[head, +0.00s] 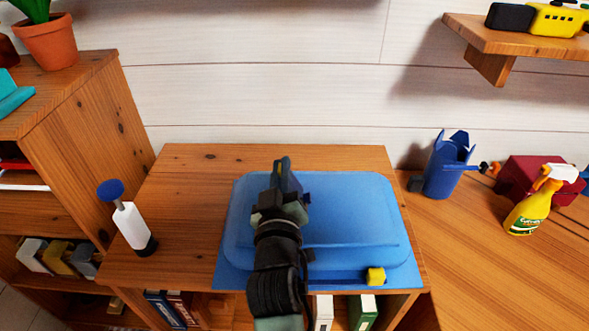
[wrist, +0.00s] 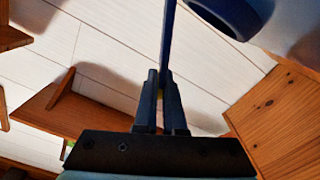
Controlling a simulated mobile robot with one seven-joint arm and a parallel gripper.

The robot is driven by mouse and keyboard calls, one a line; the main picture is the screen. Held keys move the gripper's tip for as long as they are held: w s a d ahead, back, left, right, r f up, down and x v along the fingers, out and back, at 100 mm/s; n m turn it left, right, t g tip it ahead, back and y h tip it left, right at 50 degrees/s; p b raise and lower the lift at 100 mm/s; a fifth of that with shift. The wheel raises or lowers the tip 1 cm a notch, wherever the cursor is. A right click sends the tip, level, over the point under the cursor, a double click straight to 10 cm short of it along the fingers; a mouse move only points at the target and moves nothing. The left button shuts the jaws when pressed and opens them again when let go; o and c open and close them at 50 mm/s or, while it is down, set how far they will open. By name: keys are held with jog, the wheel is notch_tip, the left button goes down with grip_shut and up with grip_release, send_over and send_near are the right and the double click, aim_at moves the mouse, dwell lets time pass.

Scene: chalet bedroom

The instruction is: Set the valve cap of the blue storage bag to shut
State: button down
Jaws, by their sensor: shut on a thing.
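The blue storage bag (head: 340,225) lies flat on the wooden cabinet top, puffed up in the middle. My gripper (head: 283,165) is over its upper left part, and my arm hides some of the bag. In the wrist view my gripper (wrist: 159,78) is shut on a thin dark blue piece (wrist: 169,35), seen edge-on, which looks like the valve cap. A dark blue round rim (wrist: 238,14), seemingly the valve, is just right of that piece. The cap looks raised from the rim, not lying over it. How they join is out of view.
A white pump with a blue knob (head: 131,228) stands left of the bag. A yellow piece (head: 375,276) is on the bag's near right edge. A blue container (head: 446,165) and a yellow spray bottle (head: 535,203) stand on the right. A wall shelf (head: 500,38) is upper right.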

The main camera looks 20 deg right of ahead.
jog(key=a+n, duration=0.1)
jog(key=f+n+b, duration=0.1)
jog(key=shift+w+a+f+n, duration=0.2)
jog(key=shift+w+a+n, duration=0.05)
jog(key=shift+a+n, duration=0.15)
jog(key=shift+w+a+f+n+b, duration=0.2)
jog(key=shift+a+f+n, duration=0.3)
jog(key=shift+n, duration=0.45)
jog(key=shift+w+a+f+n+b, duration=0.1)
jog(key=shift+a+f+n+b, duration=0.15)
jog(key=shift+f+n, duration=0.5)
jog(key=shift+r+n, duration=0.15)
jog(key=shift+n, duration=0.15)
jog(key=c, duration=1)
grip_release()
jog(key=shift+s, duration=0.1)
jog(key=b+v, duration=0.1)
jog(key=v, duration=1.2)
jog(key=shift+b, duration=0.4)
